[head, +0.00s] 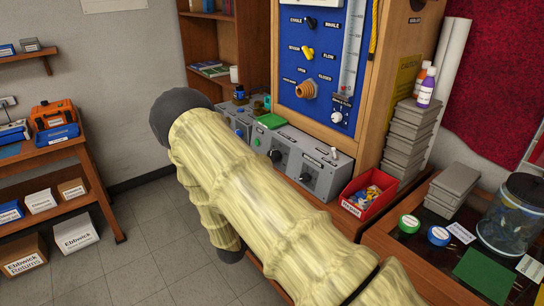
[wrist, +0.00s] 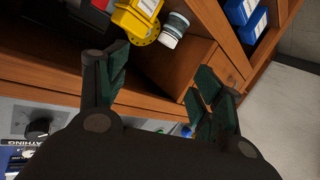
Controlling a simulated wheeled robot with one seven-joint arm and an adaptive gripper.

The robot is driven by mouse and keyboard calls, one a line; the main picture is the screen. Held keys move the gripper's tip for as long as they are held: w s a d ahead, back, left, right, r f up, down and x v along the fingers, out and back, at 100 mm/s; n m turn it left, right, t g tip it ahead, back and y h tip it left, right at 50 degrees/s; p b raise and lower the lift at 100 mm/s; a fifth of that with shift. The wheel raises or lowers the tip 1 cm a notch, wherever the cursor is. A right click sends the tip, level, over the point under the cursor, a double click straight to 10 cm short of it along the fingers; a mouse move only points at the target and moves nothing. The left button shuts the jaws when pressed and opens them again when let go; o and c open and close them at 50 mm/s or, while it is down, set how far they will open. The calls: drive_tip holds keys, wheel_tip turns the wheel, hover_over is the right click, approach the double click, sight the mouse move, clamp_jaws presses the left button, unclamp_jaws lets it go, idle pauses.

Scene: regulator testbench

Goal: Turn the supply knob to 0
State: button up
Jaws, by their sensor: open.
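Grey control boxes stand in a row under the blue panel, with a black knob (head: 275,156) and another dark knob (head: 307,178) on their fronts. Their labels are too small to read, so I cannot tell which is the supply knob. In the wrist view a black knob (wrist: 38,128) shows on a pale front at lower left, above a partly cut lettered label. My gripper (wrist: 158,85) is open and empty, its green-padded fingers apart and clear of that knob. In the head view my sleeved arm hides the gripper and part of the boxes.
The blue panel (head: 288,62) carries a yellow lever and an orange fitting. A red bin (head: 369,194) stands right of the boxes, near stacked grey cases (head: 408,137). A yellow device (wrist: 137,18) sits on wooden shelving beyond my fingers. Floor at left is open.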

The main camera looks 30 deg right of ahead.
drive_tip(key=w+r+m+g+h, duration=0.2)
drive_tip(key=w+r+m+h, duration=0.15)
drive_tip(key=w+r, duration=0.4)
drive_tip(key=m+g+h, duration=0.2)
drive_tip(key=m+g, duration=0.3)
drive_tip(key=m, duration=0.2)
approach(272, 156)
drive_tip(key=d+p, duration=0.1)
drive_tip(key=d, duration=0.2)
drive_tip(key=d+p, duration=0.1)
drive_tip(key=d, duration=0.3)
drive_tip(key=w+d+p, duration=0.1)
drive_tip(key=d+p, duration=0.1)
drive_tip(key=d, duration=0.1)
drive_tip(key=shift+d+f, duration=0.2)
drive_tip(key=shift+f, duration=0.05)
drive_tip(key=c, duration=1)
